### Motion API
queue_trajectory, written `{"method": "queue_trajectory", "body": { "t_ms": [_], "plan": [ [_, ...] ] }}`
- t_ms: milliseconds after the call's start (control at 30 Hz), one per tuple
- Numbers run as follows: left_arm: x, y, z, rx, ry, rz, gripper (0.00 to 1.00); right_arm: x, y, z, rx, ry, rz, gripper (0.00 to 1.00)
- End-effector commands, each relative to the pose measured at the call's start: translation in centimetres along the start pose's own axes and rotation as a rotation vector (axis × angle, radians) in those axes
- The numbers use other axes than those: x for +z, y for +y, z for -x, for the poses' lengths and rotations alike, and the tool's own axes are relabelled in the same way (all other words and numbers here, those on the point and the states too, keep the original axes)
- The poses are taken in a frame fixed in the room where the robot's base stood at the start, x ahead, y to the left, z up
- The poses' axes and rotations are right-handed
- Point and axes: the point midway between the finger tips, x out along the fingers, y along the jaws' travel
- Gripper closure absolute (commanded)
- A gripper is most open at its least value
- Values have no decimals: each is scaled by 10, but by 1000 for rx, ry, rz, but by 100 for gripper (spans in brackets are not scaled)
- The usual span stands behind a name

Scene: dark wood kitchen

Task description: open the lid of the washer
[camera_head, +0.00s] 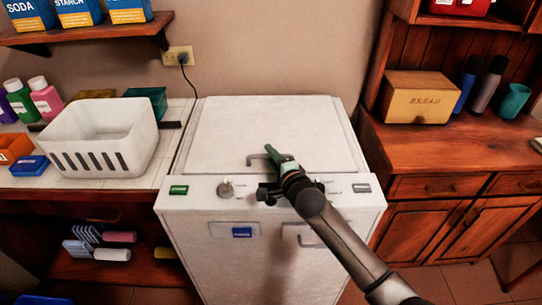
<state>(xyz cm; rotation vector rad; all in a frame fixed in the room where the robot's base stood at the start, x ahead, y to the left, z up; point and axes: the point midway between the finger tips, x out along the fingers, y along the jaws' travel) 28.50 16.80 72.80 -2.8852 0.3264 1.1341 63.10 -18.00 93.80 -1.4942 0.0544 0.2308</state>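The white washer (190,232) stands in the middle of the head view. Its flat top lid (265,118) is closed. A small grey handle (255,157) sits at the lid's front edge. My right arm comes in from the lower right, and its gripper (271,155) is at the handle, over the front of the lid. The gripper's green-tipped end overlaps the handle in the picture. I cannot tell whether it touches the handle or whether its fingers are open or shut. The arm hides part of the control panel. My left gripper is out of view.
A white basket (100,125) stands on the tiled counter left of the washer. A wooden cabinet with a bread box (417,100) stands to the right. A shelf (85,31) with boxes hangs at the upper left. A plugged-in cord (185,72) runs behind the washer.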

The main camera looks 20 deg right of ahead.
Motion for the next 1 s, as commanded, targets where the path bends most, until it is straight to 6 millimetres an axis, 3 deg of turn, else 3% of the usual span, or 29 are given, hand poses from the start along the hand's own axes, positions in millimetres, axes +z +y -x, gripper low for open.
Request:
{"method": "queue_trajectory", "body": {
  "t_ms": [133, 400, 1000],
  "plan": [
    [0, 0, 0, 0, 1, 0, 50, 0, 0, 0, 0, 0, 0, 73],
    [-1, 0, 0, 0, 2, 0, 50, 0, 0, 0, 0, 0, 0, 100],
    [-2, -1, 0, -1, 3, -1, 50, 0, 0, 0, 1, 0, 0, 100]
  ]
}}
